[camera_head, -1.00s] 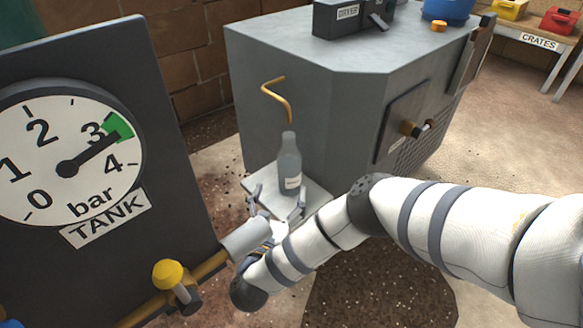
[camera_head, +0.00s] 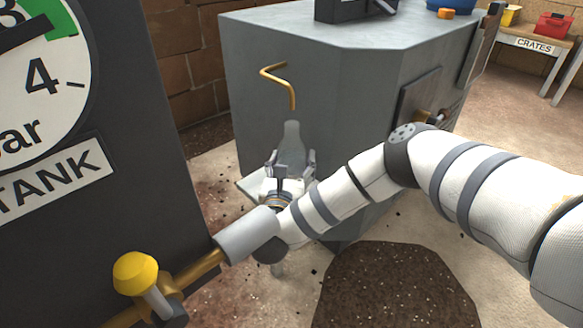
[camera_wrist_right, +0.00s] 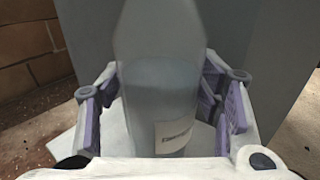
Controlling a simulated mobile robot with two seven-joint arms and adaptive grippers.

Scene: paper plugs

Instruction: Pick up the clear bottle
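The clear bottle (camera_head: 292,143) stands upright on a pale platform (camera_head: 249,187) in front of the grey cabinet. In the right wrist view, the bottle (camera_wrist_right: 162,75) fills the middle, with a white label low on its side. My right gripper (camera_head: 291,161) is at the bottle, one finger on each side. In the right wrist view, the gripper (camera_wrist_right: 160,85) has its purple-padded fingers spread to the left and right of the bottle. The fingers look open; firm contact is not visible. The bottle's lower part is hidden behind the gripper in the head view. My left gripper is out of view.
A bent brass pipe (camera_head: 282,85) rises behind the bottle against the grey cabinet (camera_head: 345,110). A dark gauge panel (camera_head: 160,180) and a brass pipe with a yellow-knobbed valve (camera_head: 136,273) stand on the left, close to my right wrist.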

